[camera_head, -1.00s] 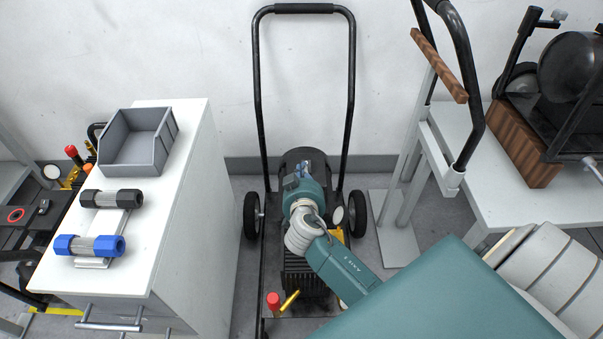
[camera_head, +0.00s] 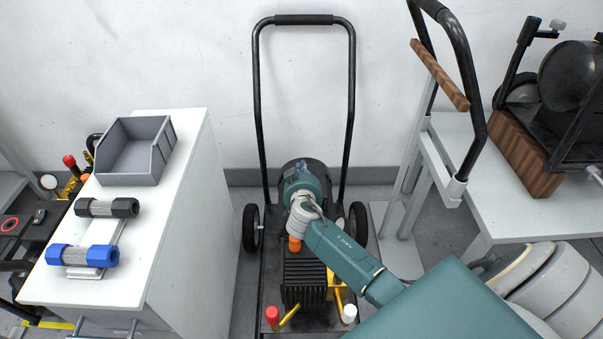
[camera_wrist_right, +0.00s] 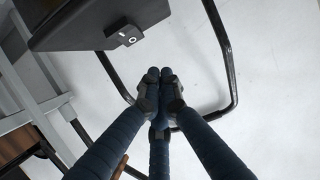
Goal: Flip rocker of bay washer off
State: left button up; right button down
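The bay washer (camera_head: 305,285) stands on the floor in the middle of the head view, with a black tube handle, two wheels and a finned pump. My right gripper (camera_head: 303,168) is over the motor end of the washer, mostly hidden by my wrist. In the right wrist view, my right gripper's (camera_wrist_right: 160,74) dark fingers are together at the tips with nothing visible between them. A small rocker switch (camera_wrist_right: 131,37) with a white ring mark sits on a dark box (camera_wrist_right: 85,22) at upper left, apart from the fingertips. My left gripper is not in view.
A white cabinet (camera_head: 184,215) left of the washer carries a grey bin (camera_head: 135,152) and two cylindrical fittings (camera_head: 107,208). Other machinery (camera_head: 25,225) stands at far left. A white table (camera_head: 490,205) with a dark machine is at right. The washer's handle frame (camera_head: 352,110) rises behind my gripper.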

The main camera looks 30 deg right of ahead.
jog(key=w+f, duration=0.1)
jog(key=w+d+f+b, duration=0.1)
jog(key=f, duration=0.1)
jog(key=shift+d+f, duration=0.2)
jog(key=shift+f, duration=0.05)
jog(key=shift+w+f, duration=0.15)
jog(key=shift+f, duration=0.05)
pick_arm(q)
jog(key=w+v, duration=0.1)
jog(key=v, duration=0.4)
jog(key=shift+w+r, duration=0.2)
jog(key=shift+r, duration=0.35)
pick_arm(e)
jog(key=p, duration=0.1)
jog(key=g+p, duration=0.1)
jog(key=p, duration=0.1)
jog(key=shift+w+d+f+g+y, duration=0.1)
jog(key=shift+w+d+g+y, duration=0.2)
jog(key=shift+w, duration=0.05)
jog(key=shift+f, duration=0.25)
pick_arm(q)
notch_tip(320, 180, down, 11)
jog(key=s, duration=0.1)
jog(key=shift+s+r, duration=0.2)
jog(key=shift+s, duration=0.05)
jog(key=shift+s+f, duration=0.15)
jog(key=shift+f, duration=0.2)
pick_arm(e)
jog(key=shift+s+a, duration=0.4)
jog(key=shift+s, duration=0.3)
